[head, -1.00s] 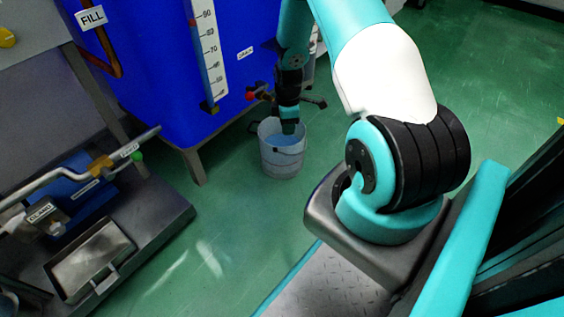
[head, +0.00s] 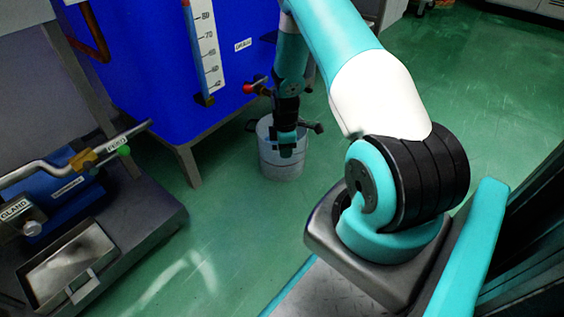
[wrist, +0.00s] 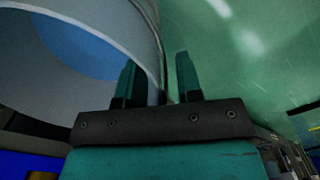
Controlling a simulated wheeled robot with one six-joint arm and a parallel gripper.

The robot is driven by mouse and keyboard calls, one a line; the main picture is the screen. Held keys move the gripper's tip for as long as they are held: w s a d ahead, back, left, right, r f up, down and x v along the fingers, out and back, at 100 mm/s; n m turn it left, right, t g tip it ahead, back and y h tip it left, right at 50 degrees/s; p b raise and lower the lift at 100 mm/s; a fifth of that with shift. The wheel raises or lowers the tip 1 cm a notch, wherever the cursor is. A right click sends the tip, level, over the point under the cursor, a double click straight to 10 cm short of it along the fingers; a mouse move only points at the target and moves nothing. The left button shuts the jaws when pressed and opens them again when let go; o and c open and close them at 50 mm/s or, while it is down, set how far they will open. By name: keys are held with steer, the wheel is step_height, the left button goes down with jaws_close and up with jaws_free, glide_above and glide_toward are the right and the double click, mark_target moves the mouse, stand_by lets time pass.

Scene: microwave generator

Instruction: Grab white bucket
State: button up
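The white bucket (head: 281,168) stands upright on the green floor below the blue tank. In the wrist view the bucket (wrist: 60,25) fills the upper left, with its rim curving down toward the fingers and blue showing inside. My gripper (head: 287,150) points down at the bucket's near rim. In the wrist view the fingers of my gripper (wrist: 158,78) are apart. The left finger overlaps the bucket's inside and the right finger is over the floor outside, with the bucket's wall between them. I cannot tell whether either finger touches the wall.
The blue tank (head: 150,70) with a level scale (head: 205,50) stands behind and left of the bucket on metal legs. A red-knobbed valve (head: 250,88) is close to my arm. A dark platform with pipes and a metal tray (head: 75,262) is at left. Floor to the right is clear.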

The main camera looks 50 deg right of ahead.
steer(key=shift+r, duration=0.1)
steer(key=shift+c, duration=0.5)
jaws_close()
stand_by(0.4)
steer(key=shift+w+d+r, duration=0.1)
stand_by(0.4)
